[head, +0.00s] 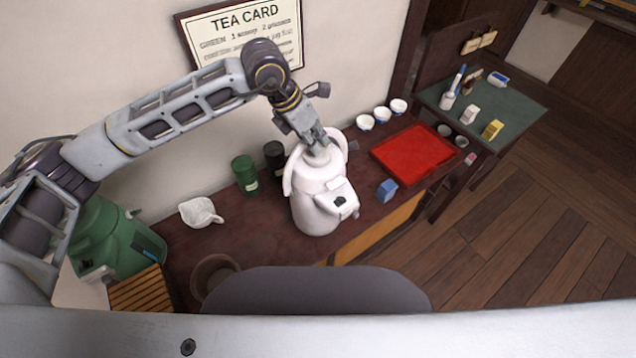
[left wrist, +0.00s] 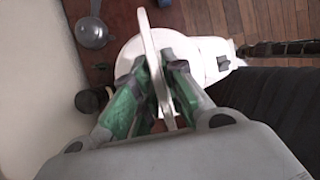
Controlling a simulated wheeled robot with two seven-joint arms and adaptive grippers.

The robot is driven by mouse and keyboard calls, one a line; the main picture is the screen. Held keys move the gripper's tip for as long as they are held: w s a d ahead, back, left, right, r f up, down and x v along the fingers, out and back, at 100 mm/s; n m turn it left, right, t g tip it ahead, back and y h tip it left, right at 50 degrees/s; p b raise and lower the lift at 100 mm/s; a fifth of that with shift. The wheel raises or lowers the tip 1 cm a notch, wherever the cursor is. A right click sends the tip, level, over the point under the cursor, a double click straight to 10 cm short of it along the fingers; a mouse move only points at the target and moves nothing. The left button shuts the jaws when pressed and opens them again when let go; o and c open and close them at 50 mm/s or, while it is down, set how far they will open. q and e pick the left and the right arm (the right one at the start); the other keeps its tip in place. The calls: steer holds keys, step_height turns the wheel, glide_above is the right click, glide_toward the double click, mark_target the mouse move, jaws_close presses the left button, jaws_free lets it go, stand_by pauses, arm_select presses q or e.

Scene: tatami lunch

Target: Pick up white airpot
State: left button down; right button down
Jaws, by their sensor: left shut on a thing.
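The white airpot (head: 318,195) stands upright in the head view on the dark wooden counter, or just above it; I cannot tell which. Its spout and dark button face the front right. My left gripper (head: 318,146) comes down from above and is shut on the airpot's handle at the top. In the left wrist view the two green-padded fingers (left wrist: 160,100) close on both sides of the pale handle (left wrist: 153,45), with the white airpot body (left wrist: 205,55) below. My right gripper is not in view.
A green airpot (head: 115,235), a white pitcher (head: 200,212), a green canister (head: 245,174) and a black canister (head: 274,156) stand left of the white airpot. A red tray (head: 412,152), a blue block (head: 387,189) and white cups (head: 382,114) are on the right.

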arm_select(q)
steer(key=shift+w+d+r, duration=0.1)
steer(key=shift+w+r, duration=0.05)
steer(key=shift+r, duration=0.45)
steer(key=shift+r+b, duration=0.45)
steer(key=shift+r, duration=1.25)
steer(key=shift+r+b, duration=0.5)
steer(key=shift+r, duration=2.45)
steer(key=shift+f, duration=0.1)
